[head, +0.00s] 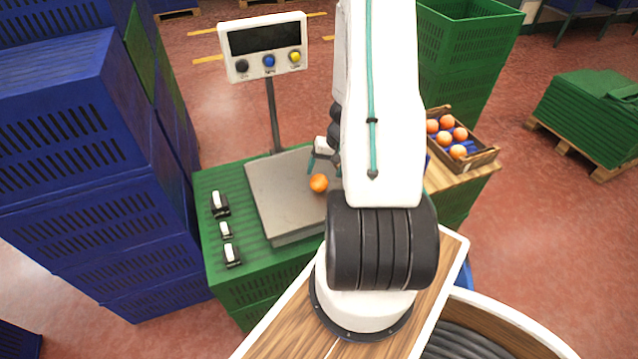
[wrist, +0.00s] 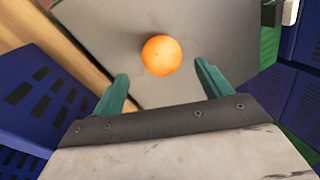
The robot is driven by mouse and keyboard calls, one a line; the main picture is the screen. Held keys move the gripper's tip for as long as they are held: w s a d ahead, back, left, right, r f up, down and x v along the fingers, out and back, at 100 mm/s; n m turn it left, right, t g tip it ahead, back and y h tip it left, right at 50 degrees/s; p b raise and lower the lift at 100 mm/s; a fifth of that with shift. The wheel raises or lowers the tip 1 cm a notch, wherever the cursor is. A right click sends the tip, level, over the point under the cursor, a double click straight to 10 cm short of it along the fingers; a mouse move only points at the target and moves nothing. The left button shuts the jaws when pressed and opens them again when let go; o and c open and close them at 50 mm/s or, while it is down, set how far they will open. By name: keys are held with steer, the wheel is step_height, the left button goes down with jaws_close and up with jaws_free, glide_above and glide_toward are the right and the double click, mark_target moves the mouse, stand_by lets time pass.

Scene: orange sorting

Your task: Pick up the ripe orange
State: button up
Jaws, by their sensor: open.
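A single bright orange (head: 319,183) rests on the grey metal plate of the weighing scale (head: 275,205). In the wrist view the orange (wrist: 161,55) lies just beyond my fingertips, roughly centred between them. My gripper (wrist: 160,80) is open, with its two teal fingers apart and nothing between them. In the head view my gripper (head: 313,163) is beside the orange and partly hidden by my white arm. Several more oranges (head: 458,152) sit in a wooden crate (head: 484,158) to the right of my arm.
The scale's display post (head: 273,115) stands behind the plate. Small black-and-white items (head: 220,204) lie on the green crate (head: 208,182) left of the scale. Tall blue crates (head: 75,140) rise at the left. Green crates (head: 465,50) stand at the back right.

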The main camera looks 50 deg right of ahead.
mark_target(321, 177)
steer(key=x, duration=0.4)
steer(key=shift+a+f, duration=0.2)
steer(key=shift+a, duration=0.05)
steer(key=c, duration=1.1)
steer(key=shift+r, duration=0.2)
